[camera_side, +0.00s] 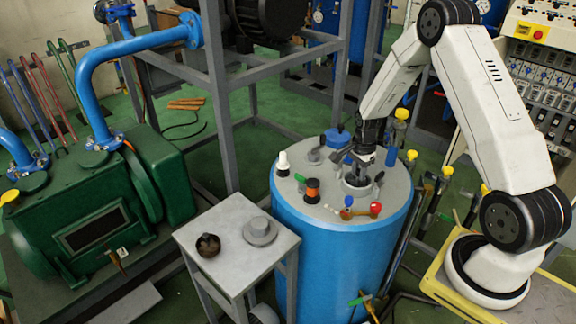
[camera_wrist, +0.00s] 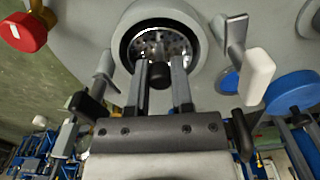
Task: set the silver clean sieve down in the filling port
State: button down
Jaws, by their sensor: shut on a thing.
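The filling port (camera_side: 347,190) is a grey-rimmed round opening in the top of the blue tank. In the wrist view, its pale ring (camera_wrist: 203,38) surrounds a dark inner edge. The silver clean sieve (camera_wrist: 178,44) shows inside that ring as a shiny perforated disc with a dark knob (camera_wrist: 160,74). My gripper (camera_wrist: 161,82) is shut on this knob, one finger on each side. In the side view, my gripper (camera_side: 362,172) points down at the port, and the sieve is hidden there. Whether the sieve touches its seat cannot be told.
A small grey table (camera_side: 215,222) beside the tank holds a dark brown round piece (camera_side: 208,245) and a grey lid (camera_side: 260,232). Around the port on the tank top (camera_side: 327,214) stand a black-and-orange fitting (camera_side: 312,191), a red valve knob (camera_side: 375,209) and a blue cap (camera_side: 337,138).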

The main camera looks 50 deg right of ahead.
jog(key=shift+f, duration=0.45)
dwell(1.0)
grip_release()
dwell(0.3)
jog(key=shift+r, duration=0.2)
dwell(0.3)
jog(key=shift+r, duration=3.35)
jog(key=s+a+r+n+t, duration=0.1)
jog(key=s+a+r+n, duration=0.1)
jog(key=a+n, duration=0.4)
jog(key=s+a+r+n, duration=0.3)
jog(key=s+a+n, duration=0.1)
jog(key=a+n, duration=0.3)
jog(key=s+a+r+n+t, duration=0.1)
jog(key=s+a+r+n, duration=0.2)
jog(key=a+n, duration=0.4)
jog(key=s+a, duration=0.1)
jog(key=a, duration=0.2)
jog(key=shift+r+t, duration=0.15)
jog(key=shift+t, duration=0.15)
